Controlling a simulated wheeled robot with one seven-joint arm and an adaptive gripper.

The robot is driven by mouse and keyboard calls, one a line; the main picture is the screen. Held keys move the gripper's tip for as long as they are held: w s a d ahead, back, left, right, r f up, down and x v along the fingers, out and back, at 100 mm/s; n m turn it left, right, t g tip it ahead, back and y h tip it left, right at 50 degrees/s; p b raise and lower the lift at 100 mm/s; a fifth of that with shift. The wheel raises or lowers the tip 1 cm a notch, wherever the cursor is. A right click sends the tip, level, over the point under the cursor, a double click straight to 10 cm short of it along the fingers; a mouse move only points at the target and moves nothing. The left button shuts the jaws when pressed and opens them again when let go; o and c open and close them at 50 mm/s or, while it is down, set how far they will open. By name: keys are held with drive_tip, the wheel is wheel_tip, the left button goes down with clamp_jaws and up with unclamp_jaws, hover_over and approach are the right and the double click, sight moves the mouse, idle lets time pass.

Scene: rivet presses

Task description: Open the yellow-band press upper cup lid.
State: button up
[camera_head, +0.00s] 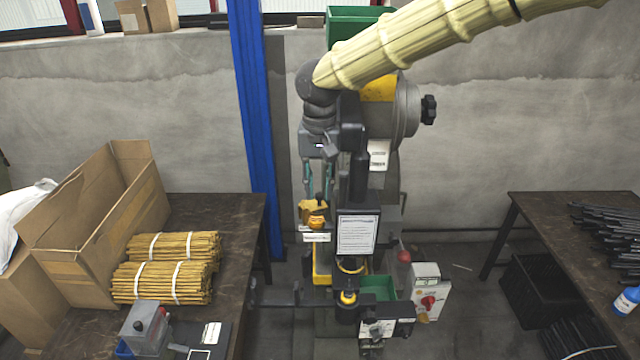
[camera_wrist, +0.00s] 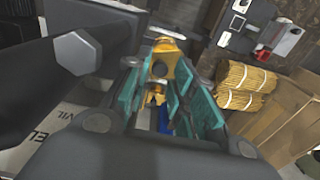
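The press (camera_head: 360,200) stands mid-picture in the head view, dark, with a yellow band (camera_head: 380,88) near its top, partly hidden by my arm. Its upper cup lid (camera_head: 317,222) is an orange-yellow piece with a rounded knob, above a white label. My gripper (camera_head: 319,192) hangs over it, pointing down, its teal fingers apart. In the wrist view the gripper (camera_wrist: 162,110) is open, with orange-yellow parts (camera_wrist: 168,60) showing between and beyond the fingers. I cannot tell whether a finger touches the lid. The lid looks closed.
A lower cup with a yellow knob (camera_head: 348,297) and a green tray (camera_head: 378,287) sit below. A sign plate (camera_head: 357,234) stands right of the gripper. A blue post (camera_head: 254,120) rises at left. Tables flank the press; the left one holds cartons and tied yellow rod bundles (camera_head: 165,282).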

drive_tip(key=shift+w+f, duration=0.1)
drive_tip(key=shift+f, duration=0.9)
clamp_jaws()
